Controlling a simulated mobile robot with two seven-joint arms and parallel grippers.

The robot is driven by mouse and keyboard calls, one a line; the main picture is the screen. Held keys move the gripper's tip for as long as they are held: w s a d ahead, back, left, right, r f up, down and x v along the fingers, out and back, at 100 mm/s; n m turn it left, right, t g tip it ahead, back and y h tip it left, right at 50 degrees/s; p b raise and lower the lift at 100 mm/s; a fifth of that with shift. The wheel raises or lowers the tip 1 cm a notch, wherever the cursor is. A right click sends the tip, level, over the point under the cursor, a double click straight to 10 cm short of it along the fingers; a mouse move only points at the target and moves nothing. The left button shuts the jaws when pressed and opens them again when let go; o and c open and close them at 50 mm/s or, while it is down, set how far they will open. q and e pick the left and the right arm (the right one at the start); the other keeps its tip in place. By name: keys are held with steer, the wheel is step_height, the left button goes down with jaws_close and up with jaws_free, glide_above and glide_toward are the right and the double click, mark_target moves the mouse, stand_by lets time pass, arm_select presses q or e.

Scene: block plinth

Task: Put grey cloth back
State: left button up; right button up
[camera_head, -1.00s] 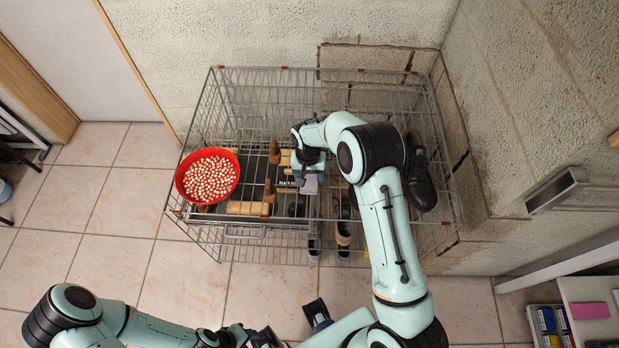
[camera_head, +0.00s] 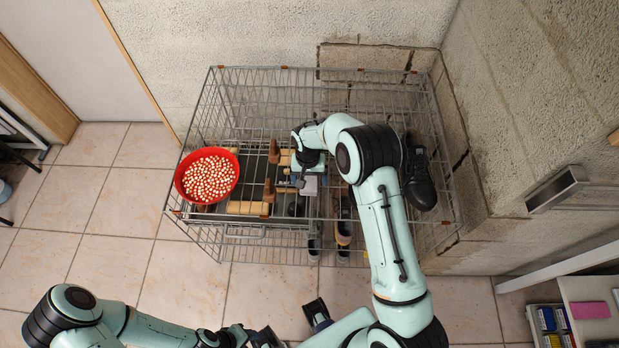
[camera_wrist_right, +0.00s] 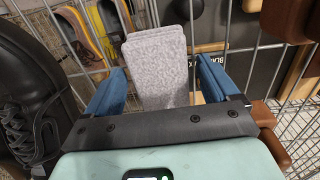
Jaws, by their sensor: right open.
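The grey cloth (camera_wrist_right: 158,75) is a folded, speckled light-grey pad with rounded corners, in the middle of the right wrist view. In the head view a small part of it (camera_head: 311,187) shows at the rack, just beside my right gripper (camera_head: 301,179). The right gripper's blue fingers (camera_wrist_right: 160,68) are open, one on each side of the cloth, with a gap visible on both sides. The cloth's lower end is hidden behind the gripper body. My left gripper (camera_head: 262,338) is at the bottom edge of the head view, partly cut off, its jaws unclear.
A wire rack (camera_head: 225,75) surrounds the work area. A red bowl of beans (camera_head: 207,178) stands at its left. Wooden-handled tools (camera_head: 248,208) lie near the cloth. Black shoes (camera_head: 419,180) are on the right, and more shoes (camera_head: 343,232) show lower down. A block wall closes the right side.

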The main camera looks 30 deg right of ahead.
arm_select(q)
steer(key=shift+w+r, duration=0.2)
steer(key=shift+r, duration=0.2)
arm_select(e)
step_height(320, 180, up, 12)
steer(key=shift+w+r, duration=0.15)
steer(key=shift+w, duration=0.15)
steer(key=shift+a, duration=0.1)
